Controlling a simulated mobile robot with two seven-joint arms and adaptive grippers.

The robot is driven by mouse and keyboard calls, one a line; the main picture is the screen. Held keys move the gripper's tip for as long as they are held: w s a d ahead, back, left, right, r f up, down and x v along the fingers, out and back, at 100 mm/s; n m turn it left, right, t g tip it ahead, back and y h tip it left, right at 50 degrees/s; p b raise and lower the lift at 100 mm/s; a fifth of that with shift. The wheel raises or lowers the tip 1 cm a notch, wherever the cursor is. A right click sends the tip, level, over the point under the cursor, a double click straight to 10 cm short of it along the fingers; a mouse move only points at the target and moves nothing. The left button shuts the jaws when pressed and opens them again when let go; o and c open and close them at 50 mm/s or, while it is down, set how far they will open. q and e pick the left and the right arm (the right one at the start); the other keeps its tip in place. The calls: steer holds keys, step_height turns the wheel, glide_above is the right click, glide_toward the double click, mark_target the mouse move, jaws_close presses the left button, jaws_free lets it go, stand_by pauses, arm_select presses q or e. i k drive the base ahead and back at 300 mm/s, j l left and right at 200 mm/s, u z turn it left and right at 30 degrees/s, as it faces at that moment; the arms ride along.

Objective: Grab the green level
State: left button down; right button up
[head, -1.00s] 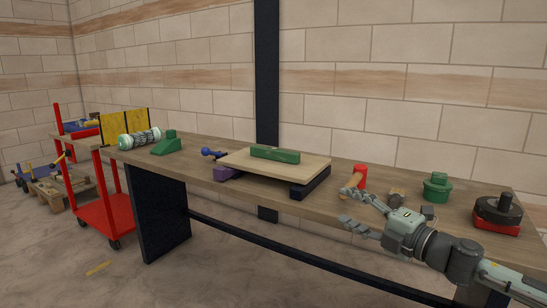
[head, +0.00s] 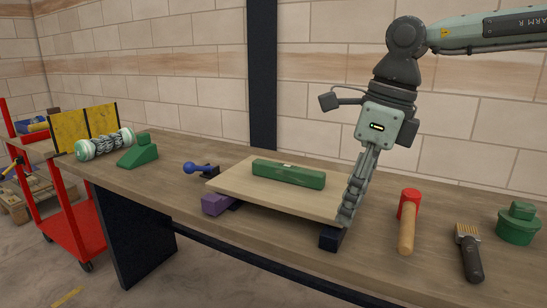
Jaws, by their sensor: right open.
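The green level (head: 289,174) lies flat along the top of a raised wooden board (head: 235,185) on the workbench. My right gripper (head: 345,218) points down at the right end of the board, to the right of the level and apart from it. It is open, and nothing shows between its fingers. The fingers overlap in this view, so the gap between them is hard to see. My left gripper is not in view.
The board rests on a purple block (head: 215,204) and a dark block (head: 330,238). A blue-ended tool (head: 195,168) and green wedge (head: 138,153) lie left.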

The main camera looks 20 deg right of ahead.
mark_target(305, 177)
steer(key=i+l, duration=0.15)
steer(key=i, duration=0.8)
